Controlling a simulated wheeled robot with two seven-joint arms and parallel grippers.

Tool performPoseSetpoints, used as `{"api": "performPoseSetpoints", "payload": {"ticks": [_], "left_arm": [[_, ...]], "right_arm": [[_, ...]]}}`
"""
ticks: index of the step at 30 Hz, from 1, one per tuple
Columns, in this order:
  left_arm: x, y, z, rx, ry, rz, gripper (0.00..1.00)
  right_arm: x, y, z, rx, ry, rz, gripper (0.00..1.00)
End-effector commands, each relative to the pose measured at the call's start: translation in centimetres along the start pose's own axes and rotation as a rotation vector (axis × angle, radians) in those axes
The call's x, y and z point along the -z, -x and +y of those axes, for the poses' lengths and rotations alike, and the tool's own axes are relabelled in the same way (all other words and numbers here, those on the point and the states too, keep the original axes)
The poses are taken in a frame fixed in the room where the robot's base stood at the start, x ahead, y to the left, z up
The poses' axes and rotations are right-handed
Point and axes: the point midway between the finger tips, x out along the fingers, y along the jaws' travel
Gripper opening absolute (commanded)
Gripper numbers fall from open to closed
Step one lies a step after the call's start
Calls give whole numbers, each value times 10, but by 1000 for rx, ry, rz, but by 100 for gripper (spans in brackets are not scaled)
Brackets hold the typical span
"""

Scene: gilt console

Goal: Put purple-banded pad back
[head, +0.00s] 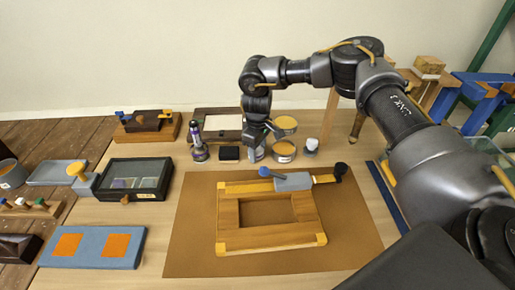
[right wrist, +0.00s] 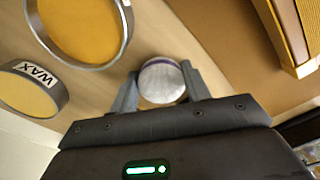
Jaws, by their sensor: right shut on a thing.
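The purple-banded pad (right wrist: 162,82) is a round white pad with a thin purple band, seen between the fingers in the right wrist view. My right gripper (right wrist: 160,88) is shut on it. In the head view my right gripper (head: 257,146) points down behind the brown mat, just left of the wax tins; the pad is mostly hidden there. I cannot tell whether the pad touches the table. My left gripper is not in view.
Two orange wax tins (head: 284,151) stand right of the gripper. A purple-marked bottle (head: 198,143) and a black block (head: 229,154) are to its left. A small white-topped jar (head: 311,146) is further right. A wooden frame (head: 228,218) lies on the brown mat (head: 190,240).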

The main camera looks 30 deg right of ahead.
Motion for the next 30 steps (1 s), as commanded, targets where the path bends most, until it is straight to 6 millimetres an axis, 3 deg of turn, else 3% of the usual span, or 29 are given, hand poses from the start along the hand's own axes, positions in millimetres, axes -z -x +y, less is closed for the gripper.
{"api": "performPoseSetpoints", "payload": {"ticks": [10, 11, 16, 25, 30], "left_arm": [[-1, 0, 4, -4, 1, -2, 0], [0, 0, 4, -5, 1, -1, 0], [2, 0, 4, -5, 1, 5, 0], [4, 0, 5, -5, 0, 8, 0], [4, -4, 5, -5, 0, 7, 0]], "right_arm": [[0, -3, 0, 0, 0, 1, 26], [0, -4, 0, 0, 0, 1, 48], [0, -3, 0, 0, 0, 1, 69], [0, -1, 0, -1, 0, 1, 69], [1, 18, 0, 0, 0, 4, 69]]}}
